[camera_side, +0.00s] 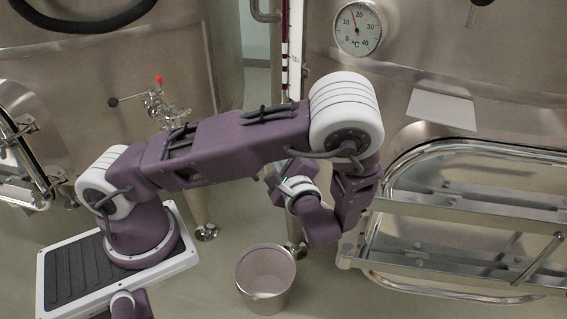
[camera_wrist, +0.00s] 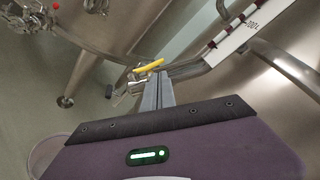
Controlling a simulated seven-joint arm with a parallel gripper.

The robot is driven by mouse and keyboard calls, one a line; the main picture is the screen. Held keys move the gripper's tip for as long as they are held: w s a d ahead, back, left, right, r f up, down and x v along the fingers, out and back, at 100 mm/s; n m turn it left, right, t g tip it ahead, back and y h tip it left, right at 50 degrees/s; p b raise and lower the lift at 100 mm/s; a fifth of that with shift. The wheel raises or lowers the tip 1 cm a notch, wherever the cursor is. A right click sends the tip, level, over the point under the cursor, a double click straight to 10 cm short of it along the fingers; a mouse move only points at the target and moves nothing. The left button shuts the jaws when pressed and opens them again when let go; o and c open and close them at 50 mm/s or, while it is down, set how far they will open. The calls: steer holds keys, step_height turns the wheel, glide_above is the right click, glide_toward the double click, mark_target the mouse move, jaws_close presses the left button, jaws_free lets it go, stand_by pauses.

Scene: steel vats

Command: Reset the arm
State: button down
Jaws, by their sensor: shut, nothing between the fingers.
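My arm is bent over at the elbow, with its wrist folded back beneath the forearm. My gripper (camera_wrist: 159,82) shows in the wrist view as two grey fingers pressed together, with nothing between them. In the side view the fingers are mostly hidden behind my arm. Beyond the fingertips in the wrist view is a valve with a yellow handle (camera_wrist: 149,68); I cannot tell how far apart they are.
A steel bucket (camera_side: 265,287) stands on the floor below my wrist. Steel vats (camera_side: 455,60) stand behind and on both sides. An open hatch frame with rails (camera_side: 450,225) is to the right. A red-knobbed valve (camera_side: 158,79) is behind my arm.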

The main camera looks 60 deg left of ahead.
steer(key=s+d+r+n+h, duration=0.5)
steer(key=s+r+h, duration=0.3)
steer(key=s+d+r+n+t+h, duration=0.1)
steer(key=s+d+r+n+h, duration=0.3)
steer(key=s+d+r+h, duration=0.2)
steer(key=s+r+h, duration=0.2)
steer(key=s, duration=0.1)
steer(key=shift+s+d+n+h, duration=0.25)
steer(key=shift+n+h, duration=0.15)
